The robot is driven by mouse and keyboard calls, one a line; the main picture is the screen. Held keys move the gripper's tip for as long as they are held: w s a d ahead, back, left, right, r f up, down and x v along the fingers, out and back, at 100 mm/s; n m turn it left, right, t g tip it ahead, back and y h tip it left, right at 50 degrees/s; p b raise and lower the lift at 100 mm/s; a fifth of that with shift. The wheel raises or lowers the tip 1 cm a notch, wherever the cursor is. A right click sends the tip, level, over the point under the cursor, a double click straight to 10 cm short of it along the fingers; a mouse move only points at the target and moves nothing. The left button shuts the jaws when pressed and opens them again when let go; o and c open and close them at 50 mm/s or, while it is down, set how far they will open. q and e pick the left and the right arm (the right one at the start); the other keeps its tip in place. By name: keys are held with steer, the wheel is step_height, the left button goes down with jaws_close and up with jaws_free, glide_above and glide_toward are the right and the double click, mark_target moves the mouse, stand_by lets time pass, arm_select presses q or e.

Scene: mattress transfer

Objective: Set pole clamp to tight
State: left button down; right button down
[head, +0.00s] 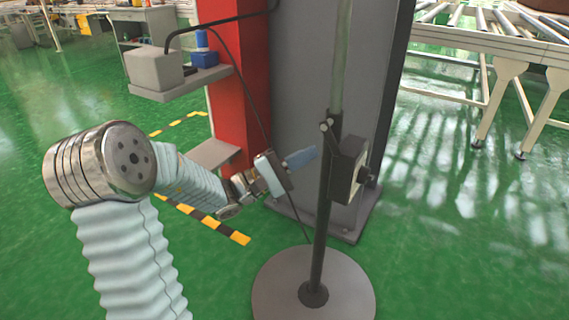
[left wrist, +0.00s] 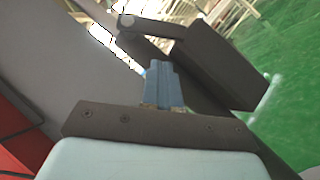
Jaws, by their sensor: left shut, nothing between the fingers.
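The pole stand (head: 321,220) has a dark lower tube, a paler upper tube (head: 341,60) and a round grey base. The pole clamp (head: 327,126) is a small dark fitting with a short lever where the two tubes meet. In the left wrist view, a dark bar with a round end (left wrist: 150,26), apparently the clamp lever, lies beyond the fingertips. My left gripper (head: 313,153) is shut and empty, its blue fingers pointing at the pole just below and left of the clamp. Whether they touch the pole is unclear. My right gripper is not in view.
A dark box (head: 347,170) with a knob is fixed to the pole's right side. A grey and red column (head: 290,90) stands close behind, with a shelf (head: 180,83) at left and a hanging cable. A roller conveyor (head: 490,45) stands at right. Green floor is open between.

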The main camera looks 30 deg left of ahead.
arm_select(q)
steer(key=shift+d+r, duration=0.4)
steer(key=shift+d, duration=0.2)
steer(key=shift+d+r, duration=0.35)
steer(key=shift+d, duration=0.2)
steer(key=n+t+b, duration=0.1)
steer(key=n, duration=0.1)
steer(key=n+t+y, duration=0.1)
steer(key=t, duration=0.1)
steer(key=shift+d+n+b, duration=0.35)
steer(key=shift+d+n, duration=0.05)
steer(key=w+a+b+v, duration=0.2)
steer(key=v, duration=1.1)
steer(key=shift+a+f+b, duration=0.2)
steer(key=shift+b, duration=0.15)
